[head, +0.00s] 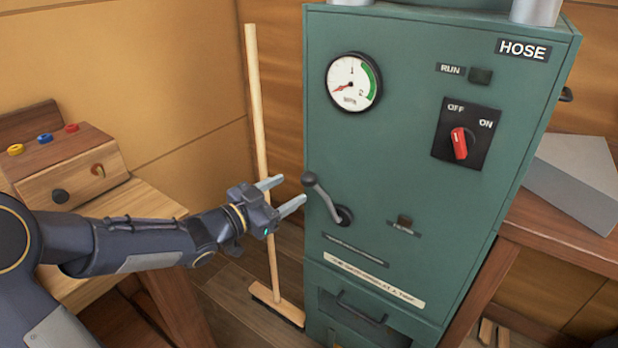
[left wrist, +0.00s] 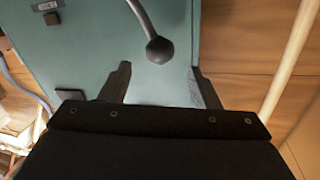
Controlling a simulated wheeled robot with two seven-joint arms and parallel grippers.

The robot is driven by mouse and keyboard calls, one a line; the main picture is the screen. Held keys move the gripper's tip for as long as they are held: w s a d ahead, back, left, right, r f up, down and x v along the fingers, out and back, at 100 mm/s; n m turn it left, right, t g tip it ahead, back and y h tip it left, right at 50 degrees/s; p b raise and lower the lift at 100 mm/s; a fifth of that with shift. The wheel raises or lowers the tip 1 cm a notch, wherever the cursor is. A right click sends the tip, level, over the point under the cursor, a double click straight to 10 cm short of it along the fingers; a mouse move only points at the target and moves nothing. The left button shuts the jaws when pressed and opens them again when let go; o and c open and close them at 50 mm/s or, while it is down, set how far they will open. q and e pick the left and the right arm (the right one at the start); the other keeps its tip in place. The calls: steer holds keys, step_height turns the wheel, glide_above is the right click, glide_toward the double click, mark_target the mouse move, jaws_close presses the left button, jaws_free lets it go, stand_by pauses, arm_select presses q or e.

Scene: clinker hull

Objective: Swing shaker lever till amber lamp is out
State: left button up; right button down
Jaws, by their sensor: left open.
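The shaker lever (head: 328,199) is a grey crank with a ball knob on the front of a green cabinet (head: 400,150). Its knob end points up and left. My left gripper (head: 281,194) is open and empty, just left of the knob. In the left wrist view the knob (left wrist: 159,50) lies between the lines of the two fingers, just beyond the tips, with no contact visible. A small brownish lamp (head: 404,222) sits right of the lever and looks dark; its label is too small to read. My right gripper is out of view.
A broom (head: 262,150) leans behind my left gripper. A wooden box with coloured knobs (head: 68,160) stands on a bench at left. The cabinet also bears a gauge (head: 353,82), a dark RUN lamp (head: 481,76) and a red switch (head: 460,143). A grey block (head: 575,180) lies at right.

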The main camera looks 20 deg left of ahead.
mark_target(303, 182)
arm_select(q)
steer(key=b+x, duration=0.1)
steer(key=x, duration=0.6)
steer(key=shift+w+d, duration=0.15)
jaws_close()
